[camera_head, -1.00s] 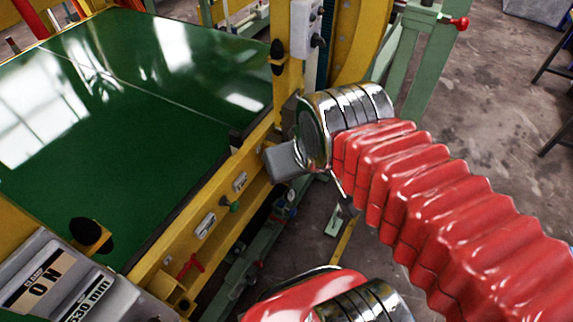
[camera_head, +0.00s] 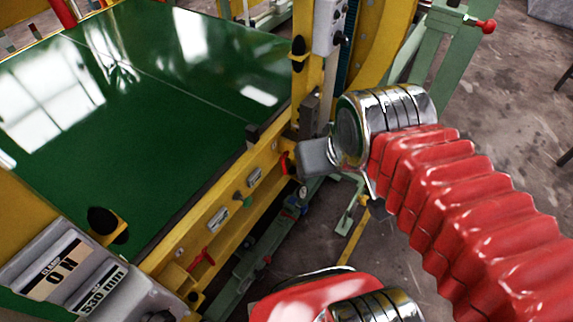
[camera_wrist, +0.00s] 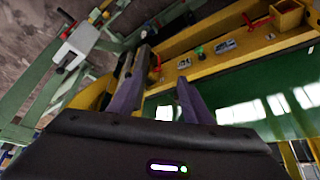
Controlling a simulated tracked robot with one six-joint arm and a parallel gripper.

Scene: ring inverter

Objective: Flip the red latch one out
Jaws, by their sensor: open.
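A red latch (camera_head: 203,257) sits on the near part of the yellow side beam (camera_head: 225,222). A second red latch (camera_head: 284,163) shows farther along the beam, just left of the grey block at my arm's end (camera_head: 315,157). The other red latch (camera_wrist: 248,22) lies at upper right there, apart from the fingers.
The green glossy bed (camera_head: 120,130) lies left of the beam. A green knob (camera_head: 243,198) sits on the beam between the latches. A yellow post with a white switch box (camera_head: 329,28) stands behind my arm. Grey floor is at right.

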